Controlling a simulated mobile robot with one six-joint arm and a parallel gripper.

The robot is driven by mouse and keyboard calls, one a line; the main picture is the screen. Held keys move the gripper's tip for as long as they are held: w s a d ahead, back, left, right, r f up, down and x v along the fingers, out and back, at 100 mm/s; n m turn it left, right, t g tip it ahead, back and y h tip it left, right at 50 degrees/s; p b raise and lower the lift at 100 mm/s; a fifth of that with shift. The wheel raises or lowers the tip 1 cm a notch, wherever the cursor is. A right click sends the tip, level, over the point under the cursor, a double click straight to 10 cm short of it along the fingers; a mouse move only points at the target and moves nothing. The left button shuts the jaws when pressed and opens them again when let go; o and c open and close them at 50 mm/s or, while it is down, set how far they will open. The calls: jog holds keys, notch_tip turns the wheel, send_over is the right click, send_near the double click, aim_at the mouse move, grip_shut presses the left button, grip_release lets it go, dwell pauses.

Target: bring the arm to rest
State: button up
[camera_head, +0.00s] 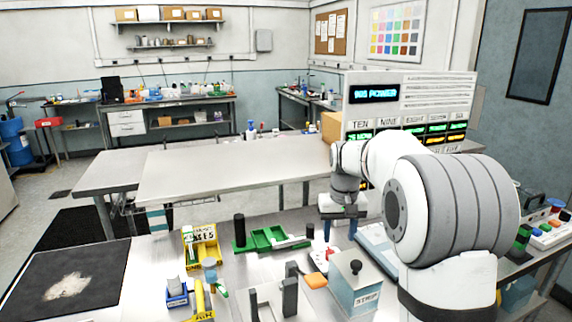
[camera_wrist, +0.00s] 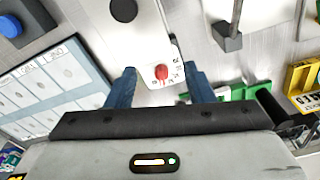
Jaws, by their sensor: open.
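My gripper (camera_head: 339,232) hangs at the end of my white and grey arm, over the right part of the near bench, pointing down. In the wrist view my gripper (camera_wrist: 160,82) shows two blue fingers spread apart with nothing held between them. A white plate with a red knob (camera_wrist: 161,72) shows below and between the fingers, and I cannot tell how far down it is. The head view shows the red knob only partly, just left of the fingers. My arm hides part of the bench behind it.
A grey box marked STRIP (camera_head: 356,283) stands in front of my gripper. A green tray (camera_head: 262,238), a yellow bin (camera_head: 203,256), a blue bin (camera_head: 177,294) and a black mat (camera_head: 62,282) are to the left. A display panel (camera_head: 410,95) stands behind my arm.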

jog(key=s+f+t, duration=0.1)
jog(key=s+t, duration=0.1)
jog(key=s, duration=2.7)
jog(key=shift+s+a+f, duration=0.2)
jog(key=shift+s+f, duration=0.1)
jog(key=shift+f, duration=0.05)
jog(key=shift+c, duration=0.3)
